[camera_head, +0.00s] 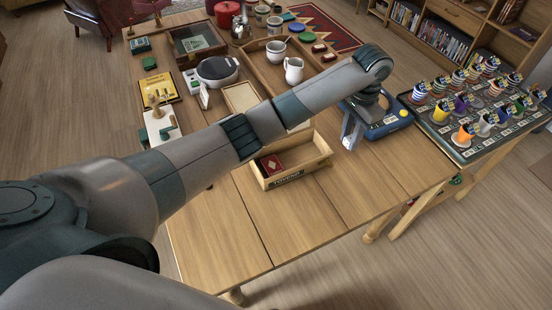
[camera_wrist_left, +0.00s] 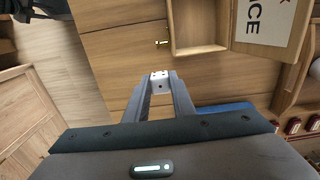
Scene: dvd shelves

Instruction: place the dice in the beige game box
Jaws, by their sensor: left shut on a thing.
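My left gripper (camera_head: 348,140) reaches in over the table's right side, fingers pointing down. In the left wrist view it (camera_wrist_left: 160,84) is shut on a white dice (camera_wrist_left: 160,87) with dark dots, held between the fingertips. In the head view I cannot make the dice out clearly. A beige open wooden box (camera_head: 312,164) with a dark label on its front stands left of the gripper, near the table's middle, and holds a red card pack. An open wooden tray-like box (camera_wrist_left: 201,50) shows just beyond the fingers in the left wrist view. The gripper is beside the box, apart from it.
A blue device (camera_head: 388,127) with a yellow knob is right beside the gripper. A dark tray (camera_head: 470,150) of coloured cups stands on the right. A pitcher (camera_head: 293,70) and other boxes crowd the table's far side. The near tabletop (camera_head: 300,222) is clear.

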